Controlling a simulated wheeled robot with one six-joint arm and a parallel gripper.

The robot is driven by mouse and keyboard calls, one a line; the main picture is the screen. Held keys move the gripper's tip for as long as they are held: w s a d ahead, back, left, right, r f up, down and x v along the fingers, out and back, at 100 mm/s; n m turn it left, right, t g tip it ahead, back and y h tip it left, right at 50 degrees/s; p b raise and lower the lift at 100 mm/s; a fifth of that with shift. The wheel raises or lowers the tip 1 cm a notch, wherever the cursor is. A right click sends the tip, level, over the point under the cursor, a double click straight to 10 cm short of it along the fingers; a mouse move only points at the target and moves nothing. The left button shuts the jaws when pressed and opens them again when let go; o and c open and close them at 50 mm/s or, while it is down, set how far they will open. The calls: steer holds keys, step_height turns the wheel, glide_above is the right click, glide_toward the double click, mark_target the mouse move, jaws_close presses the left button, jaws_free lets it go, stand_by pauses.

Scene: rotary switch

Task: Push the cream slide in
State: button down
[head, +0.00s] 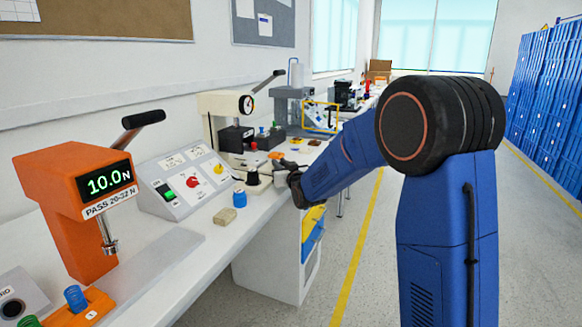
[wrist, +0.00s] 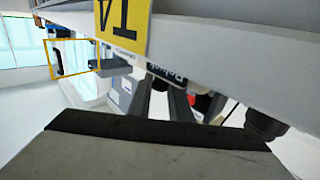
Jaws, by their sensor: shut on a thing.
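A cream press (head: 225,103) with a dial gauge and a black-gripped lever stands midway along the bench. A pale part (head: 281,178), which looks like the cream slide, shows low at its front right beside a black round knob (head: 252,178). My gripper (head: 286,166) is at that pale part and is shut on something. It looks like the slide's end, but the contact is too small to see clearly in the head view. In the wrist view my dark fingers (wrist: 165,100) point away from the camera, and their tips are hard to make out.
An orange force tester (head: 75,205) reading 10.0 N stands at the near left.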

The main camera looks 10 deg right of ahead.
steer(key=shift+w+a, duration=0.5)
steer(key=shift+a, duration=0.15)
steer(key=shift+w+a, duration=0.45)
steer(key=shift+a, duration=0.2)
steer(key=c, duration=1.6)
jaws_free()
steer(key=s+d, duration=0.1)
steer(key=s, duration=1)
steer(key=s+d, duration=0.1)
steer(key=s, duration=0.5)
steer(key=shift+s+d, duration=0.1)
steer(key=shift+d, duration=0.25)
steer(key=shift+c, duration=0.4)
